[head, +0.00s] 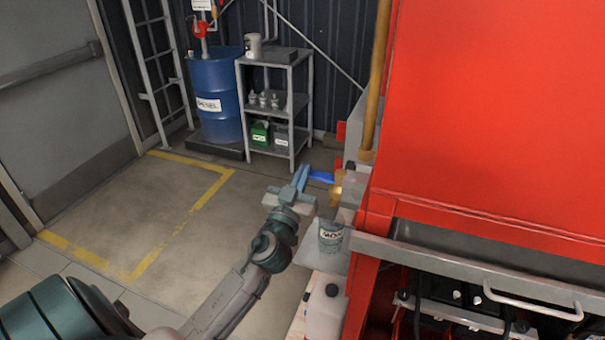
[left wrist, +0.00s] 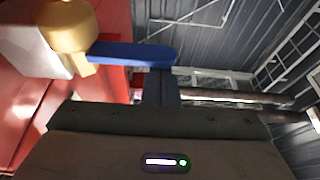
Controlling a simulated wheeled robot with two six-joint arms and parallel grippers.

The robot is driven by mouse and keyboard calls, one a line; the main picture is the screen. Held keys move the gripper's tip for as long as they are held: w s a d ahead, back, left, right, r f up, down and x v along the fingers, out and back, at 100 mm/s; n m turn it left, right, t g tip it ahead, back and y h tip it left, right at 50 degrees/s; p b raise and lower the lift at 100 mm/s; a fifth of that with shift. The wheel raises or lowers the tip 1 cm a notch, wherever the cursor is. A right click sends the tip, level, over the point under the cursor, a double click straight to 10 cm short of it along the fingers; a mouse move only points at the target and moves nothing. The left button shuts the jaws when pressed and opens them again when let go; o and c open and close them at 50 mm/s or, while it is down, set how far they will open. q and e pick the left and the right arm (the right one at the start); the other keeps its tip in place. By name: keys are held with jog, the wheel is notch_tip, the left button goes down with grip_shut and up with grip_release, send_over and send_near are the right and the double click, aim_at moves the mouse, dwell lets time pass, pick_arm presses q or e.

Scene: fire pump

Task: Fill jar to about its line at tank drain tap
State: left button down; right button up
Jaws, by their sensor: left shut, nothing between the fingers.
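The jar (head: 331,236), clear with a dark label, stands on a small grey shelf (head: 318,258) beside the red machine. The tank drain tap has a brass body (head: 338,190) and a blue lever (head: 321,177), which points left in the head view. In the left wrist view the brass body (left wrist: 70,28) is at the upper left and the blue lever (left wrist: 130,54) reaches right from it. My left gripper (head: 301,176) is shut and empty, its fingertips at the lever's free end. I cannot tell if they touch. The jar's line and any liquid are too small to make out.
The red machine (head: 480,120) fills the right side. A white canister (head: 325,310) with a dark cap stands below the shelf. A blue drum (head: 217,100) and a grey rack (head: 270,98) stand at the back wall. The yellow-marked floor (head: 150,200) is clear.

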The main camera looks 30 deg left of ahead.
jog(key=shift+f, duration=0.15)
